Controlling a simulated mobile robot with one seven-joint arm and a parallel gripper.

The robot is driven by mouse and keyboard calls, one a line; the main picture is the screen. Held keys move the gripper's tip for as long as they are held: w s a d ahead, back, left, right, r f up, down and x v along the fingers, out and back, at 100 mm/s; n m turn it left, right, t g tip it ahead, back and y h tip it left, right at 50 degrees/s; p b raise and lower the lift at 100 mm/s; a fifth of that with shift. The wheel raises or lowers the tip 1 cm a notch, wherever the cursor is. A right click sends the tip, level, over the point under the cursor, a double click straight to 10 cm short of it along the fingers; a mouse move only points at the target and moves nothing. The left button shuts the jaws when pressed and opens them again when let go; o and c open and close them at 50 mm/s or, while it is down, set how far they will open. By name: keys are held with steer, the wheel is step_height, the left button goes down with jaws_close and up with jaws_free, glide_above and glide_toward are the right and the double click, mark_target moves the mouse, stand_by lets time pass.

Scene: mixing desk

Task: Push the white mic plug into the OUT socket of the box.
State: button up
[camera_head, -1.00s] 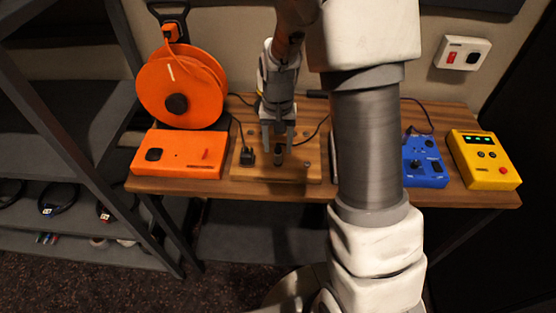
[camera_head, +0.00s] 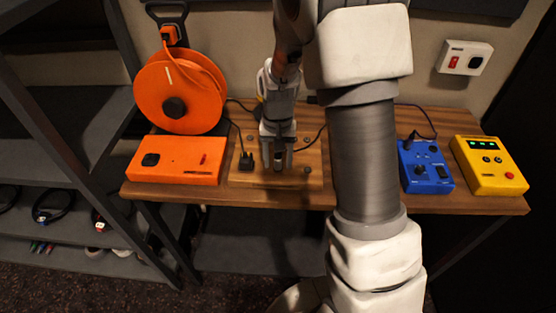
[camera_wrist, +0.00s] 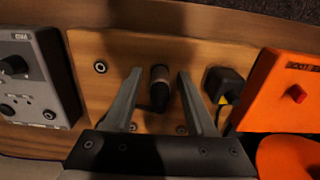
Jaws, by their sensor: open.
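A dark cylindrical plug with a paler band near its top (camera_wrist: 159,88) stands on the wooden board (camera_wrist: 110,50). I see no clearly white plug; this one looks dark in the dim light. My gripper (camera_wrist: 157,82) is open, one finger on each side of this plug, with gaps visible in the wrist view. In the head view my gripper (camera_head: 277,158) points down over the board. A grey box (camera_wrist: 30,80) with knobs and a small label is at the left of the wrist view; its label is not readable. In the head view my arm hides that area.
A black angular plug (camera_head: 246,162) with a cable is beside my gripper. An orange box (camera_head: 178,160) and orange cable reel (camera_head: 180,92) are left. A blue box (camera_head: 425,166) and yellow box (camera_head: 489,165) are right. The board has screws.

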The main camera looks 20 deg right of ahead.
steer(key=shift+c, duration=0.2)
jaws_close()
steer(key=shift+r, duration=0.1)
stand_by(1.4)
steer(key=shift+r+p, duration=2.2)
steer(key=shift+r, duration=0.75)
